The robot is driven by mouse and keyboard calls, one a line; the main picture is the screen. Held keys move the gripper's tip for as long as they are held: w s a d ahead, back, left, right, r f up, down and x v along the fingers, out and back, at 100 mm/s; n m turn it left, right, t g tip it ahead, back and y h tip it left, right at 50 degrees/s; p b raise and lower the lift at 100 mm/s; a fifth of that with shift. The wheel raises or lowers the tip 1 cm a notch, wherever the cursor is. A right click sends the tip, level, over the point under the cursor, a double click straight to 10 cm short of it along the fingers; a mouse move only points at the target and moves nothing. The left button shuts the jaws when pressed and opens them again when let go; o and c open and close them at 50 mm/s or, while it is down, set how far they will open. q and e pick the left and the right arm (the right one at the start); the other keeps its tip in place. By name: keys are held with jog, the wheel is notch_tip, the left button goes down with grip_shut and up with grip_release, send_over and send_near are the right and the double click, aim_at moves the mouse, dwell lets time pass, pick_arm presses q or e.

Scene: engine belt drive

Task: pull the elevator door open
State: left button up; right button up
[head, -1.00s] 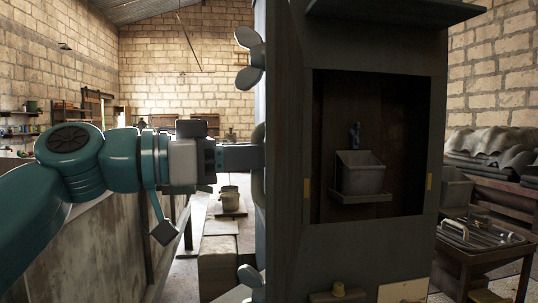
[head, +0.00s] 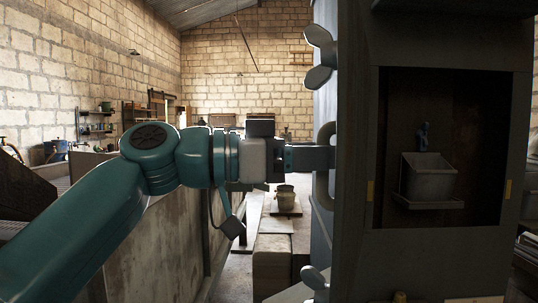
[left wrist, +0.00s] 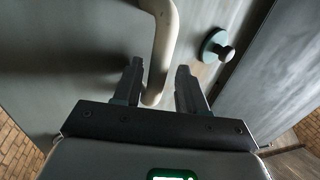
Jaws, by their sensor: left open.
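The elevator (head: 350,130) is a tall dark grey casing on the right in the head view. A bucket (head: 428,178) shows in its front opening. Its door (left wrist: 70,50) is a grey panel on its left side, seen edge-on in the head view; I cannot tell whether it is ajar. The pale curved door handle (left wrist: 163,35) also shows in the head view (head: 323,190). My left gripper (left wrist: 160,68) is at the handle, with its jaws open and the bar between the two fingers. In the head view, the gripper (head: 325,157) points right. My right gripper is out of view.
Wing-shaped fasteners stick out above (head: 321,57) and below (head: 315,278) the handle. A round teal knob (left wrist: 215,46) is beside it. A low wall (head: 150,235) stands left under my arm. A bucket (head: 285,196) stands farther back in the aisle.

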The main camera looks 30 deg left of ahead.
pick_arm(q)
jog(key=shift+a, duration=0.15)
jog(key=v, duration=1.6)
jog(key=shift+b, duration=0.3)
jog(key=shift+f, duration=0.15)
